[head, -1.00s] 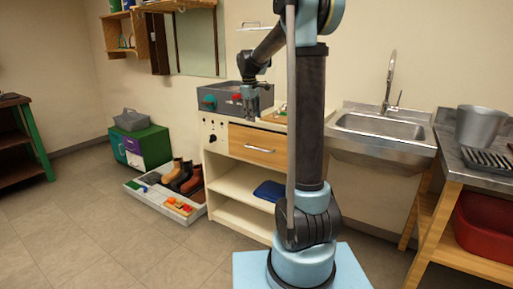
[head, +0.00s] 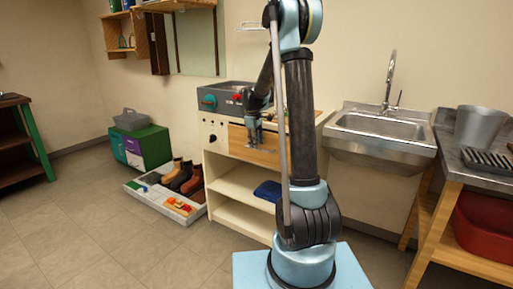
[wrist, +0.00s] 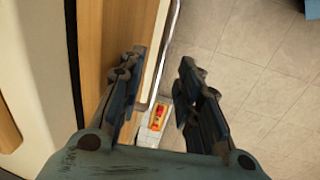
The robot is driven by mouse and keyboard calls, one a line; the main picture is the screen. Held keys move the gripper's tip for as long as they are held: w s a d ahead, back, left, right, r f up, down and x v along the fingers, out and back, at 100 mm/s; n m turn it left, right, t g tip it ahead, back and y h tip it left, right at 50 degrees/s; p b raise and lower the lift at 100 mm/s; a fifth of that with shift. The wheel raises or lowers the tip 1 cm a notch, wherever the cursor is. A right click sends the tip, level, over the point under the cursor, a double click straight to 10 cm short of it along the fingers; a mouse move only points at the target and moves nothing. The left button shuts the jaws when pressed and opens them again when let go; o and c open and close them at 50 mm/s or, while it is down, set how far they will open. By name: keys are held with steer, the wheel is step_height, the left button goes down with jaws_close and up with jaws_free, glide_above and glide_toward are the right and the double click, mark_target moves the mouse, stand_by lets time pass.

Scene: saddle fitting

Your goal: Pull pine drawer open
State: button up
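The pine drawer (head: 268,158) is a light wooden front in the upper part of the cream cabinet, and it looks shut. My gripper (head: 255,139) hangs pointing down right in front of it and hides part of the front. In the wrist view the drawer's wooden front (wrist: 98,52) fills the left side. A thin silver bar, apparently its handle (wrist: 168,45), runs along it. My open gripper (wrist: 162,88) has one finger on the drawer side and the other over the floor side, with the bar showing between them. I cannot tell whether either finger touches it.
Below the drawer are open shelves with a folded blue cloth (head: 268,190). A low tray (head: 163,203) with boots and small coloured parts lies left of the cabinet. A steel sink (head: 380,130) is right.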

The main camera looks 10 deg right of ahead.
steer(key=shift+w+d+f, duration=0.1)
steer(key=shift+w+f, duration=0.05)
steer(key=shift+f, duration=1.1)
steer(key=shift+c, duration=0.2)
jaws_close()
